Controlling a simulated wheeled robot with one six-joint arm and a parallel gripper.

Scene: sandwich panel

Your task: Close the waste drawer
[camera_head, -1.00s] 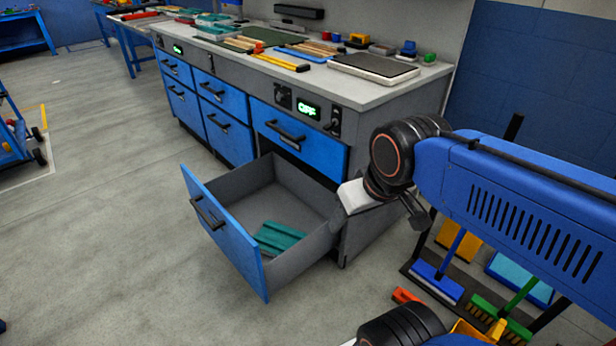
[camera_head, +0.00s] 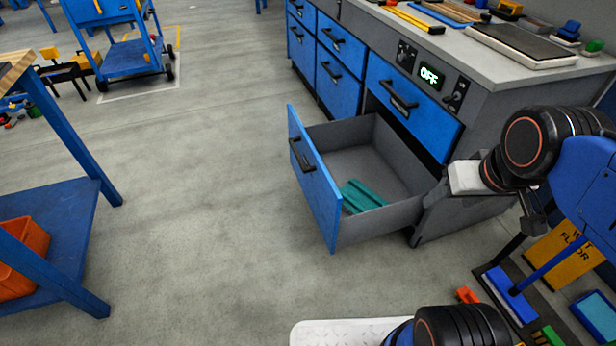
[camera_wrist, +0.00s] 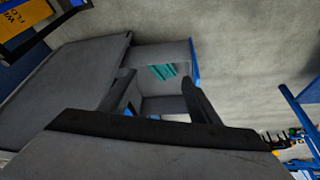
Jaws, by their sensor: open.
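The waste drawer (camera_head: 318,190) is pulled out from the lower right of the grey cabinet. It has a blue front with a black handle (camera_head: 300,155) and grey walls. A teal item (camera_head: 360,196) lies inside on its floor. The drawer also shows in the wrist view (camera_wrist: 152,52), beyond the fingers, with the teal item inside. My gripper (camera_wrist: 158,88) is open and empty, its two dark fingers apart. In the head view my wrist is at the right, beside the cabinet's right end; the fingertips are hard to make out there. I see no contact with the drawer.
A blue table (camera_head: 62,220) with an orange bin (camera_head: 22,255) stands at left. Brooms and a yellow sign (camera_head: 560,255) are at right. Floor left of the drawer is clear.

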